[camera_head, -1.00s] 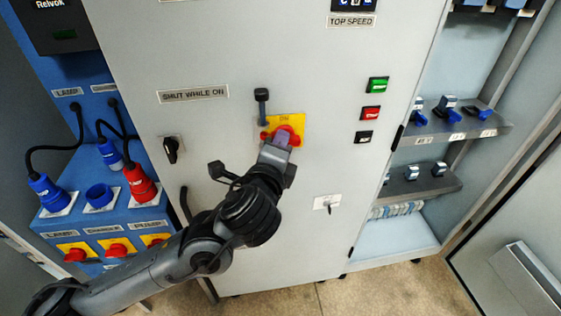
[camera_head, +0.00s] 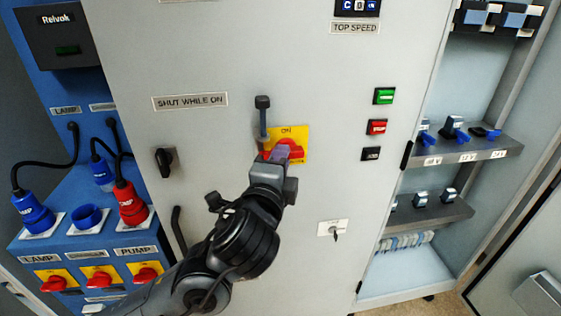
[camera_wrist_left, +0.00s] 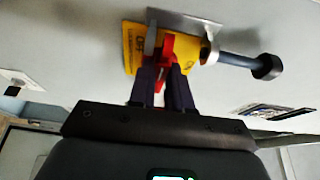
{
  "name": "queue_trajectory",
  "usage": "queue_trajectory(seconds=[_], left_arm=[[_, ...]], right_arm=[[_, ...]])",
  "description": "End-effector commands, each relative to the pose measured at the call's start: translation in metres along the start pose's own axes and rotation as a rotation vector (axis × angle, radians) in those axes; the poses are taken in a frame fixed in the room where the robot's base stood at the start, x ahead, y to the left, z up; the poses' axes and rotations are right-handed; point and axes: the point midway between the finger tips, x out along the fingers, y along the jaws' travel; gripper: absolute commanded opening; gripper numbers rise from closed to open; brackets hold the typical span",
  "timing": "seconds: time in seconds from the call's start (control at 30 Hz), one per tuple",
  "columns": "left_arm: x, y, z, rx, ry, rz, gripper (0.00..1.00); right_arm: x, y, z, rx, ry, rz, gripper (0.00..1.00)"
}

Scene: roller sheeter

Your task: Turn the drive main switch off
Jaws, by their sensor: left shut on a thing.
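The drive main switch is a red rotary handle (camera_head: 292,149) on a yellow plate (camera_head: 302,134) on the grey cabinet door. "ON" is printed at the plate's top edge in the head view. In the left wrist view, the red handle (camera_wrist_left: 166,48) stands out from the yellow plate (camera_wrist_left: 131,45), where "OFF" can be read. My left gripper (camera_head: 275,157) is shut on the handle, its two dark fingers (camera_wrist_left: 163,80) on either side of it. The fingers hide part of the handle, so its exact angle is hard to tell. My right gripper is out of view.
A dark-knobbed rod (camera_head: 263,103) stands close beside the plate's left edge. A black door handle (camera_head: 164,161) is further left. Green (camera_head: 384,96) and red (camera_head: 377,127) buttons and a key switch (camera_head: 333,229) are to the right. Open shelves lie beyond.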

Motion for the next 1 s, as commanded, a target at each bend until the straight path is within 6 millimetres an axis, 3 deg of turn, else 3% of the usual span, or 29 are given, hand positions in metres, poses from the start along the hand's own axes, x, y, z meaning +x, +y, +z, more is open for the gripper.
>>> queue_trajectory(seconds=[0.07, 0.1, 0.27, 0.67, 1.0], left_arm=[[0.0, 0.0, 0.001, -0.005, -0.002, 0.0, 0.0], [0.0, 0.0, 0.001, -0.005, -0.002, 0.0, 0.21], [0.0, 0.0, 0.001, -0.003, -0.002, 0.0, 0.44], [-0.006, -0.001, 0.0, 0.0, 0.001, -0.002, 0.44], [-0.058, 0.001, 0.001, 0.001, 0.0, -0.002, 0.44]], right_arm=[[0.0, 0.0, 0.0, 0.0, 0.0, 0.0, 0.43], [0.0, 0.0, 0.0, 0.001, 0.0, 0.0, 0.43], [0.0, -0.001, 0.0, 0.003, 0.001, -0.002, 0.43], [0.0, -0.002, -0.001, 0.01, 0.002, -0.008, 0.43], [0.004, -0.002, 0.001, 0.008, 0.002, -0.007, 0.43]])
